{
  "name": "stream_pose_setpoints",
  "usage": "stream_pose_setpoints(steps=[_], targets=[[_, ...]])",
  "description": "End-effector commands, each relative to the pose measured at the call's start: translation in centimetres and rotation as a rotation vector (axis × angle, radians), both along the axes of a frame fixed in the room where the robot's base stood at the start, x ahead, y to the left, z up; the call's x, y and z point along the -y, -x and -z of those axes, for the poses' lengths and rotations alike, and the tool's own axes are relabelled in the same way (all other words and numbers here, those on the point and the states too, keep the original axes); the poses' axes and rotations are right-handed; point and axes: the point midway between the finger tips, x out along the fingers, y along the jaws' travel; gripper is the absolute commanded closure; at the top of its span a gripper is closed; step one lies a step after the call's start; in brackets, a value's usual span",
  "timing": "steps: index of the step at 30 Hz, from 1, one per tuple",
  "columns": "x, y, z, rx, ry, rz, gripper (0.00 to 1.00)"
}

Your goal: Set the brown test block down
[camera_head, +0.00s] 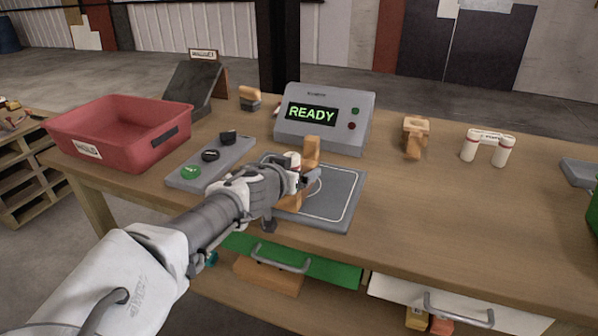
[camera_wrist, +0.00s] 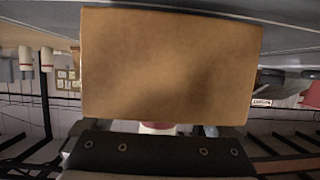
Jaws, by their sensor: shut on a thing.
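The brown test block (camera_head: 311,150) is in my gripper (camera_head: 300,180), over the grey plate (camera_head: 345,205) with its pale outlined square. The gripper and block cover the left part of the plate. I cannot tell whether the block touches the plate. In the wrist view the block (camera_wrist: 170,65) fills the upper middle as a broad brown face in front of the gripper. A small white and red thing (camera_wrist: 157,128) shows just below it there, mostly hidden.
A grey console (camera_head: 325,120) reading READY stands behind the plate. A button panel (camera_head: 212,162) and a red bin (camera_head: 120,125) lie to the left. A tan wooden piece (camera_head: 415,135) and joined white cylinders (camera_head: 488,147) stand to the right. The table's right front is clear.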

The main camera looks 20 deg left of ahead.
Motion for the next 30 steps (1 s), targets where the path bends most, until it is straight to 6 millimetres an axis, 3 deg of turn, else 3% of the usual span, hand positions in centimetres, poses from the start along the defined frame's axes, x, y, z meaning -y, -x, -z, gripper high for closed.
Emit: stream_pose_setpoints(steps=[15, 16, 17, 30], targets=[[0.01, 0.46, 0.88, 0.001, 0.000, -0.001, 0.79], [0.01, 0.48, 0.83, 0.000, 0.000, -0.001, 0.04], [0.01, 0.48, 0.78, 0.000, 0.001, -0.001, 0.00], [0.00, 0.35, 0.43, 0.000, 0.001, 0.000, 0.00]])
